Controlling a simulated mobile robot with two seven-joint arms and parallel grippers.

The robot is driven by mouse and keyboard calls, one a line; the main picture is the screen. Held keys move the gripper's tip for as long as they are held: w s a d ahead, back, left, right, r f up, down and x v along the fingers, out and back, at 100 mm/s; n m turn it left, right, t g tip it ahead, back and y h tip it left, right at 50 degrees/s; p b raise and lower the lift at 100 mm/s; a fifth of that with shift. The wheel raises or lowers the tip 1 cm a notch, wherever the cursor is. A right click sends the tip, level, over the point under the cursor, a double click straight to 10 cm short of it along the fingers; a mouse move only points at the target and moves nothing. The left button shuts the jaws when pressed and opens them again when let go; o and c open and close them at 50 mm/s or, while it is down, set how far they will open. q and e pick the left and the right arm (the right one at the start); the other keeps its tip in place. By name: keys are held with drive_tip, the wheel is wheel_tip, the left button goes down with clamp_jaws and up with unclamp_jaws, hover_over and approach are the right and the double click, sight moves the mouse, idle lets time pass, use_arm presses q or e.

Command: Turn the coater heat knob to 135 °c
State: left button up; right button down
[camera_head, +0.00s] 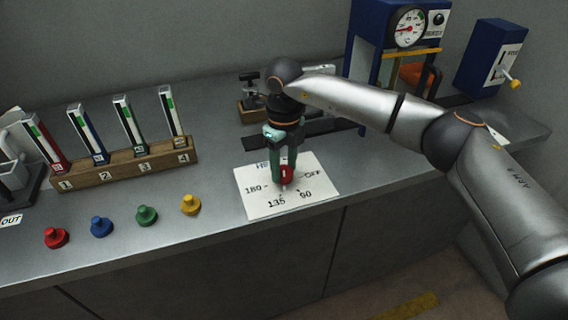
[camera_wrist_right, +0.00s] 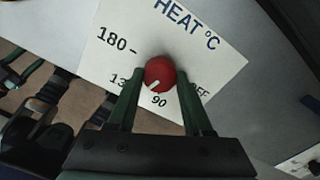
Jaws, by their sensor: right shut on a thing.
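The red heat knob (camera_head: 287,174) stands on a white card (camera_head: 258,204) marked HEAT °C, with 180, 135, 90 and OFF around it. My right gripper (camera_head: 283,166) reaches down from above and is shut on the knob. In the right wrist view, the knob (camera_wrist_right: 159,70) sits between the two green fingers (camera_wrist_right: 159,84). Its white pointer line points down and left, between the 135 and 90 labels. A finger partly hides the 135 there, and OFF is partly covered too. My left gripper is not in view.
A wooden rack (camera_head: 130,165) with numbered slots holds several colored gauges at the left. A blue machine with a dial (camera_head: 408,27) stands behind my right arm.

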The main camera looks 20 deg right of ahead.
sight(284, 170)
drive_tip(key=shift+r+m, duration=0.1)
drive_tip(key=shift+m, duration=1)
drive_tip(key=shift+c, duration=1.5)
unclamp_jaws()
wheel_tip(284, 170, up, 12)
drive_tip(key=shift+r, duration=0.25)
drive_tip(key=shift+f, duration=0.1)
